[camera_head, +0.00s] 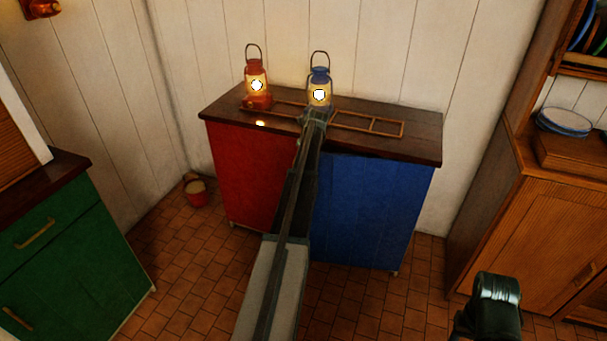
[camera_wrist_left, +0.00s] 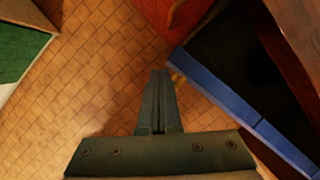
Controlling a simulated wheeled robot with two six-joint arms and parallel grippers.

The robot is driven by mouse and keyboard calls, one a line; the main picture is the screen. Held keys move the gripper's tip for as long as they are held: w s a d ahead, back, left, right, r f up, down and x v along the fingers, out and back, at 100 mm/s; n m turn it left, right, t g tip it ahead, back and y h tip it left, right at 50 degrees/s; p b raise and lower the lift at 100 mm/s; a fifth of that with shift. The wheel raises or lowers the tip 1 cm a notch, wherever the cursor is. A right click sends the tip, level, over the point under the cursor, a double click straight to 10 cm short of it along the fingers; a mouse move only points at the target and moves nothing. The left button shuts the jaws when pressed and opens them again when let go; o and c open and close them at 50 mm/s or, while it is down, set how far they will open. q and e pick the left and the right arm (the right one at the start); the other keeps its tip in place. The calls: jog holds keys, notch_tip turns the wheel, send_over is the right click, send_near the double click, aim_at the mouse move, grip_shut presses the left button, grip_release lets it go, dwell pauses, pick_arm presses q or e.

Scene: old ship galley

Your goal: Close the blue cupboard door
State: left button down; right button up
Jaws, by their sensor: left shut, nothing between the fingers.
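The blue cupboard door (camera_head: 365,210) is the right-hand front of the low cupboard, right of the red door (camera_head: 240,172). In the left wrist view the blue door's edge (camera_wrist_left: 235,98) stands off the cupboard, with a dark gap behind it, so it is ajar. A small brass-coloured piece, perhaps its handle (camera_wrist_left: 177,77), shows near its corner. My left gripper (camera_head: 316,116) is shut and empty. In the left wrist view its fingertips (camera_wrist_left: 159,75) are just outside the blue door's edge; I cannot tell whether they touch. My arm hides the doors' meeting line.
The dark wooden top (camera_head: 420,148) holds a red lantern (camera_head: 257,88), a blue lantern (camera_head: 319,90) and a wooden rack (camera_head: 370,124). A green cabinet (camera_head: 70,260) stands left and a wooden dresser (camera_head: 530,220) right. A red bucket (camera_head: 195,192) is on the tiled floor.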

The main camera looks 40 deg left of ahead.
pick_arm(q)
jog(key=shift+w+a, duration=0.4)
jog(key=shift+w, duration=0.25)
jog(key=shift+w+a, duration=0.4)
jog(key=shift+w, duration=0.3)
jog(key=shift+w+a, duration=0.4)
jog(key=shift+w, duration=0.25)
